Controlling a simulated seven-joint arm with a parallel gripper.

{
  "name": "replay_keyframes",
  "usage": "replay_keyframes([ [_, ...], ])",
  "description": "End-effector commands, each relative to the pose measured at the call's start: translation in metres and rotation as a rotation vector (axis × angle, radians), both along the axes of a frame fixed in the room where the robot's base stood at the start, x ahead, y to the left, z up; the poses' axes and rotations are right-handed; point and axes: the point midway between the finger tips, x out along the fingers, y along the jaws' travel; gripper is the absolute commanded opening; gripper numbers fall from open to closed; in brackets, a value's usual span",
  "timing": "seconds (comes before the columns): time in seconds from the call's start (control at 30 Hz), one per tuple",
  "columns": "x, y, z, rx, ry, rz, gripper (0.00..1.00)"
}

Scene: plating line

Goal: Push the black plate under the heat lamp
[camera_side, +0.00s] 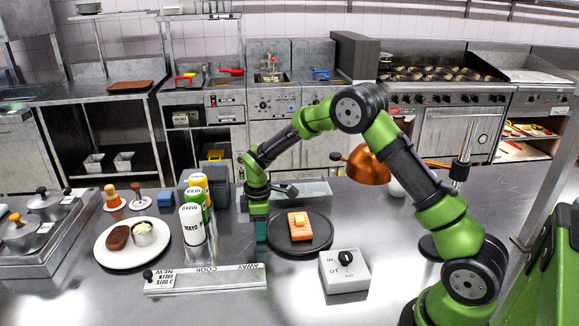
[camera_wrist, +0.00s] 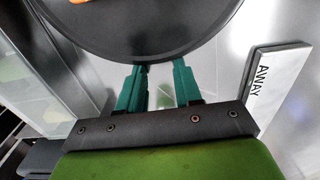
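The black plate (camera_side: 322,243) lies flat on the steel counter with a piece of salmon (camera_side: 297,228) on it, topped with a yellowish cube. The copper heat lamp (camera_side: 369,166) hangs behind and to the right of the plate; the plate is not beneath its shade. My gripper (camera_side: 261,232) points down at the plate's left edge. In the wrist view the two green fingers of my gripper (camera_wrist: 160,74) are apart with nothing between them, and their tips are at the rim of the black plate (camera_wrist: 150,30). I cannot tell whether they touch it.
A white control box (camera_side: 345,270) with a knob stands in front of the plate. A marked rail (camera_side: 205,280) lies front left. Bottles (camera_side: 193,220) and a white plate (camera_side: 115,255) with meat stand left. A metal tray (camera_side: 313,190) is behind the black plate.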

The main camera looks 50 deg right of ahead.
Motion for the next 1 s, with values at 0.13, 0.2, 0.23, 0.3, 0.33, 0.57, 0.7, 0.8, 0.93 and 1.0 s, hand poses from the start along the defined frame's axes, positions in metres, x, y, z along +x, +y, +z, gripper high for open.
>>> replay_keyframes([
  [0.13, -0.008, -0.008, 0.000, -0.001, 0.001, -0.001, 0.34],
  [0.2, -0.012, -0.012, 0.000, 0.000, 0.001, -0.001, 0.34],
  [0.23, -0.013, -0.013, 0.000, 0.000, 0.001, -0.001, 0.34],
  [0.3, -0.017, -0.017, 0.000, 0.000, 0.001, -0.001, 0.34],
  [0.33, -0.018, -0.018, 0.000, 0.000, 0.001, -0.001, 0.34],
  [0.57, -0.030, -0.029, 0.000, 0.000, 0.001, -0.003, 0.34],
  [0.7, -0.036, -0.037, 0.000, 0.000, 0.000, -0.002, 0.34],
  [0.8, -0.042, -0.041, 0.000, 0.001, 0.002, -0.002, 0.34],
  [0.93, -0.048, -0.048, 0.000, -0.001, 0.001, -0.003, 0.34],
  [1.0, -0.051, -0.051, 0.000, -0.001, 0.001, -0.002, 0.34],
])
